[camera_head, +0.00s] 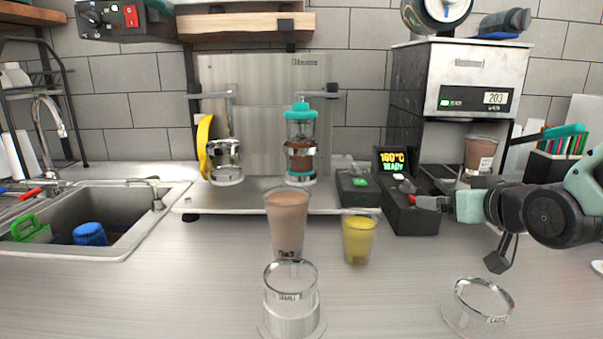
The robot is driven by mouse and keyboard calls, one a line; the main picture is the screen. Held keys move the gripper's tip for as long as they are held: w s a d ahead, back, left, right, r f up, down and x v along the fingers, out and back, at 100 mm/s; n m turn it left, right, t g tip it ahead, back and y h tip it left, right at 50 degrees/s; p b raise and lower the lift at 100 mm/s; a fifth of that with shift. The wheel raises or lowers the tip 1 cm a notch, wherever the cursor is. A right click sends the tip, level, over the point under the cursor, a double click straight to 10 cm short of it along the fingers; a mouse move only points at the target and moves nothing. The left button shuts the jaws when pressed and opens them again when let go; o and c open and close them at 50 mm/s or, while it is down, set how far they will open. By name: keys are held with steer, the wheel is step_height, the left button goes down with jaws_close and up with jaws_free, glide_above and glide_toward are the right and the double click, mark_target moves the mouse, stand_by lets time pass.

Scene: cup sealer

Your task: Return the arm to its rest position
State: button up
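My arm reaches in from the right edge.
A brown drink cup (287,220) and a yellow drink cup (358,240) stand mid-counter. Clear holders stand at front centre (291,300) and front right (478,306). A steel dispenser (265,110) is behind; a sink (110,230) is at left. The front-left counter is clear.

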steer(key=s+a+f+n+g, duration=0.1)
steer(key=s+a+f+g, duration=0.1)
steer(key=s+a, duration=0.1)
steer(key=s+a+f+n+g, duration=0.1)
steer(key=s+a+f+g, duration=0.1)
steer(key=s+a, duration=0.2)
steer(key=s+a+f+n+g+y+p, duration=0.1)
steer(key=s+a+f+g, duration=0.1)
steer(key=s+a+g, duration=0.1)
steer(key=shift+s+a+f, duration=0.2)
steer(key=shift+s+a, duration=0.4)
steer(key=shift+s, duration=0.2)
steer(key=s+a+g, duration=0.1)
steer(key=s, duration=0.2)
steer(key=s+f+n+g, duration=0.1)
steer(key=s, duration=0.2)
steer(key=s+a+g, duration=0.1)
steer(key=s, duration=0.2)
steer(key=shift+a+f+n+g+h+p, duration=0.3)
steer(key=shift+f+n+h, duration=0.05)
steer(key=shift+n+h, duration=0.05)
steer(key=s+n+g+h, duration=0.1)
steer(key=s+g, duration=0.1)
steer(key=s, duration=0.5)
steer(key=shift+s+g, duration=0.35)
steer(key=shift+g, duration=0.05)
steer(key=shift+f, duration=0.1)
